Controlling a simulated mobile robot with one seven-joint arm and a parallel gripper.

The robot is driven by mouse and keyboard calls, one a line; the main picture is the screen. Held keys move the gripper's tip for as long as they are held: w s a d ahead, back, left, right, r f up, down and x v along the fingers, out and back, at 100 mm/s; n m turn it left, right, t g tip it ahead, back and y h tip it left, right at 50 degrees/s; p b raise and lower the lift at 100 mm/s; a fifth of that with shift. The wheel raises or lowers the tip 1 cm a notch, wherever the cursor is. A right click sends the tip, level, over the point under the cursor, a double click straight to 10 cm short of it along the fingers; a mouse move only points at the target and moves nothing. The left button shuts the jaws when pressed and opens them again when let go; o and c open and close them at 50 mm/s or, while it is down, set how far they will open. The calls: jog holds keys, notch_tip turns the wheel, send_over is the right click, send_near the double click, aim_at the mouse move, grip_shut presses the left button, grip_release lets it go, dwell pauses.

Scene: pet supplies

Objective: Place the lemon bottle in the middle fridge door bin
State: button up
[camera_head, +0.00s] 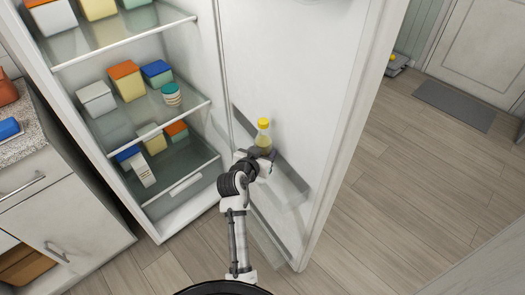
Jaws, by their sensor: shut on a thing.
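The lemon bottle (263,137), clear with pale yellow contents and a yellow cap, stands roughly upright at the inner side of the open fridge door. My gripper (261,155) is shut on its lower part, and the gripper hides its base. A long door bin (292,183) runs along the door behind and beside my gripper; its middle is partly hidden. I cannot tell whether the bottle is inside this bin, resting on it or held above it. Another bin edge (268,232) shows lower on the door, partly behind my arm.
The fridge shelves (140,122) at left hold several coloured boxes and a striped round container (171,94). A counter with drawers (40,185) stands at far left. The open door (330,130) bounds the right side. Wood floor (400,200) is clear beyond it, with a grey mat (455,105).

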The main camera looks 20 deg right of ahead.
jog(key=shift+f+b, duration=0.45)
jog(key=shift+f, duration=0.15)
jog(key=o, duration=1.1)
jog(key=shift+r+p, duration=0.35)
jog(key=shift+r, duration=0.1)
jog(key=b+v, duration=0.2)
jog(key=v, duration=1)
jog(key=shift+a+r, duration=0.1)
jog(key=shift+r, duration=0.05)
